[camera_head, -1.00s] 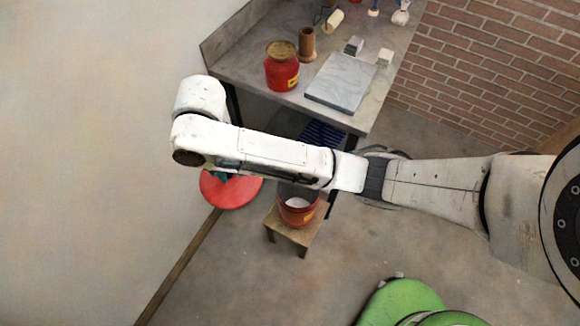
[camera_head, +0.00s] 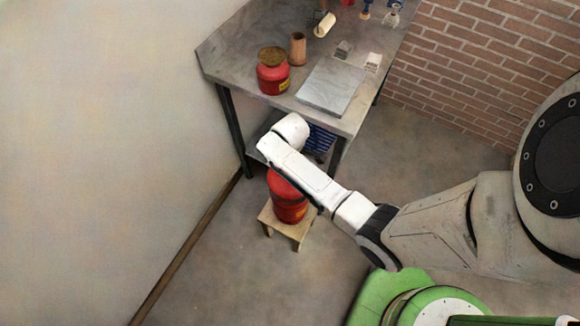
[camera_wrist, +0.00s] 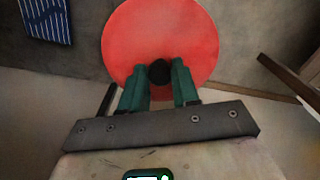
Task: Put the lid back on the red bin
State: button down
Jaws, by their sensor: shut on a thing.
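The red bin (camera_head: 290,212) stands upright on a small wooden stool. The round red lid (camera_head: 281,186) shows over the bin's top in the head view, partly behind my arm. I cannot tell whether it rests on the rim or hangs just above it. In the wrist view the lid (camera_wrist: 160,30) is a flat red disc with a black knob (camera_wrist: 159,72). My gripper (camera_wrist: 160,78) has its green fingers shut on this knob. The head view hides the gripper behind my arm. The lid hides the bin's opening in both views.
The wooden stool (camera_head: 277,228) stands on open floor in front of a grey workbench (camera_head: 235,55). On the bench are a red can (camera_head: 272,78), a wooden cylinder (camera_head: 298,48) and a grey slab (camera_head: 331,86). Blue striped material (camera_head: 320,138) lies under the bench. A wall is at left.

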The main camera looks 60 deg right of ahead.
jog(key=shift+f+b, duration=2.25)
jog(key=shift+b, duration=0.25)
jog(key=shift+f+b, duration=0.45)
jog(key=shift+f, duration=0.45)
jog(key=shift+r+p, duration=0.1)
jog(key=shift+p, duration=0.5)
jog(key=shift+f+p, duration=0.25)
jog(key=shift+p, duration=0.05)
dwell(0.5)
jog(key=shift+c, duration=1.4)
grip_release()
jog(key=shift+r+p, duration=3.5)
jog(key=shift+p, duration=0.25)
